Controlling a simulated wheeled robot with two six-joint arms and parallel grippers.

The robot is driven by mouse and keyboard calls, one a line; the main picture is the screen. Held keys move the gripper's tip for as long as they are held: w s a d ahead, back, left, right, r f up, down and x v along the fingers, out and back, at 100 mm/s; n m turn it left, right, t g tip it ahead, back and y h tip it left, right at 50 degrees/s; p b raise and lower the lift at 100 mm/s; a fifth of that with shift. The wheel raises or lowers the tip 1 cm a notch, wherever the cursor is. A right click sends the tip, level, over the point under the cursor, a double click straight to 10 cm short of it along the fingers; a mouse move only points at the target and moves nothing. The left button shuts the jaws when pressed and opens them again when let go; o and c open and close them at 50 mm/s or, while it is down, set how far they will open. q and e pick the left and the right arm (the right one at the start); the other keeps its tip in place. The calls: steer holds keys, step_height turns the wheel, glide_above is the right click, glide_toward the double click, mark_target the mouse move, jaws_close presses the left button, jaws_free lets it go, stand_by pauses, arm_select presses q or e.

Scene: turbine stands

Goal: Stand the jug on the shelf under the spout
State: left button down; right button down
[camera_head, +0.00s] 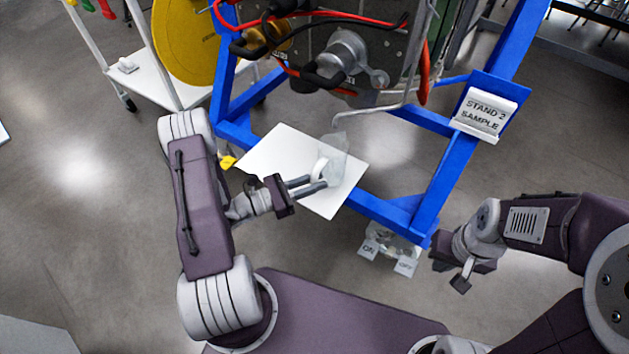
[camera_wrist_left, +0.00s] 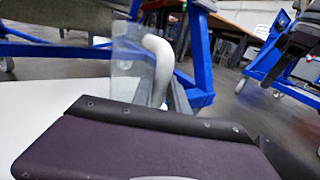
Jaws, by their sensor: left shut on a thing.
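The clear jug (camera_head: 333,158) with a white handle is over the white shelf (camera_head: 282,143) on the blue stand. My left gripper (camera_head: 318,184) is shut on the jug's handle. In the left wrist view the jug (camera_wrist_left: 127,58) looks upright, with its white handle (camera_wrist_left: 160,70) toward me; its base is hidden, so I cannot tell whether it touches the shelf. The thin grey spout (camera_head: 345,115) comes down from the machine just above the jug's top. My right gripper (camera_head: 456,276) is at the right, away from the shelf; its jaws are too unclear to judge.
ON and OFF pedals (camera_head: 388,250) sit low at the frame's front. A white cart (camera_head: 150,80) with a yellow disc (camera_head: 187,42) stands at the back left.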

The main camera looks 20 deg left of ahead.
arm_select(q)
steer(key=c, duration=1.3)
jaws_free()
